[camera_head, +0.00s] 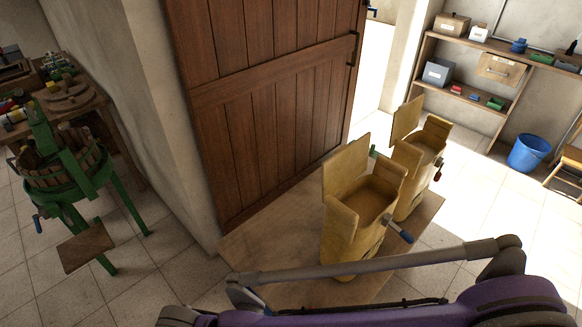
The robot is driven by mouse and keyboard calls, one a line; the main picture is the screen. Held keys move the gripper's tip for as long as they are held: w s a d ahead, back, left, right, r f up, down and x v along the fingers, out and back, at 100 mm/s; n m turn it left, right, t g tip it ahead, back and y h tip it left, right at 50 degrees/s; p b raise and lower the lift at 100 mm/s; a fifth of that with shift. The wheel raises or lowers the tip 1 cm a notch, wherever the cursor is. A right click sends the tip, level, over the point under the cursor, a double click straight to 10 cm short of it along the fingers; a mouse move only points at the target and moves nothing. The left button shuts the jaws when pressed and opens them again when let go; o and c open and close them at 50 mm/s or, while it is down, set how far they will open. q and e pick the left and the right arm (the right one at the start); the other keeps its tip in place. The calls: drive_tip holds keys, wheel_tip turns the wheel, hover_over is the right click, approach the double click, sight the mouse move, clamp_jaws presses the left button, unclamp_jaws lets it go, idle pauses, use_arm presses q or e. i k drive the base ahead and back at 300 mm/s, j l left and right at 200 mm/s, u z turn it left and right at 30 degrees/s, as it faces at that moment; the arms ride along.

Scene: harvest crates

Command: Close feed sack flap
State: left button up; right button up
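Two tan feed sacks stand upright on a wooden board. The near sack (338,243) has its back flap (346,170) standing up, and its top is open, showing a brown inside. The far sack (411,187) stands behind it to the right, also open, with its back flap (406,119) raised. A blue-ended handle (402,234) sticks out at the near sack's right side. A red-ended one (438,174) shows beside the far sack. Neither of my grippers shows; my purple and grey arm links cross the bottom of the view, in front of the board.
A brown plank door (270,90) stands behind the sacks. A green press (68,182) and a cluttered workbench (115,158) are at left. Shelves (470,97), a blue bucket (528,153) and a stool (568,165) are at right. Tiled floor is open right of the board.

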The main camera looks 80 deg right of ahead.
sight(348, 162)
drive_tip(key=i+z, duration=0.3)
drive_tip(key=z, duration=0.2)
drive_tip(key=i+j+z, duration=0.1)
drive_tip(key=i+z, duration=0.15)
drive_tip(key=z, duration=0.2)
drive_tip(key=i+j+z, duration=0.25)
drive_tip(key=z, duration=0.25)
drive_tip(key=i+z, duration=0.1)
drive_tip(key=z, duration=0.3)
drive_tip(key=i+j+z, duration=0.1)
drive_tip(key=z, duration=0.25)
drive_tip(key=i+j+z, duration=0.1)
drive_tip(key=z, duration=0.3)
drive_tip(key=i+j+z, duration=0.1)
drive_tip(key=j+z, duration=0.15)
drive_tip(key=z, duration=0.15)
